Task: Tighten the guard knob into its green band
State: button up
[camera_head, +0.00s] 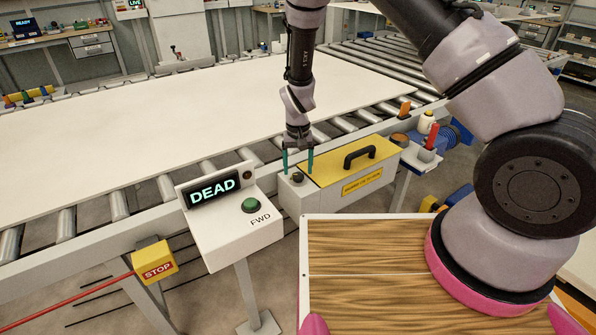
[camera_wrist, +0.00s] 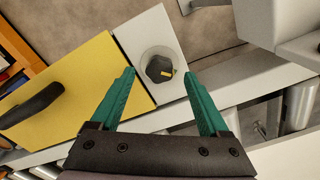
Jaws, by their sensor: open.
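The guard knob (camera_wrist: 159,69) is a dark round knob with a yellow pointer mark. It sits in a pale round recess at the end of the guard box, beside the yellow lid (camera_wrist: 80,92). In the head view the knob (camera_head: 298,178) shows small and dark next to the yellow lid (camera_head: 340,163) with its black handle. My gripper (camera_wrist: 163,73) is open, its two green fingers on either side of the knob and apart from it. In the head view my gripper (camera_head: 298,163) points down just above the knob. I cannot make out a green band around the knob.
A control box with a DEAD display (camera_head: 213,189) and green FWD button (camera_head: 250,205) stands left of the guard box. A yellow STOP box (camera_head: 155,262) is lower left. A large white panel (camera_head: 150,115) lies on the rollers behind.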

aim_at(298, 174)
notch_tip(298, 174, up, 9)
dwell(0.3)
notch_tip(298, 174, down, 11)
jog(key=shift+w+r, duration=0.1)
dwell(0.9)
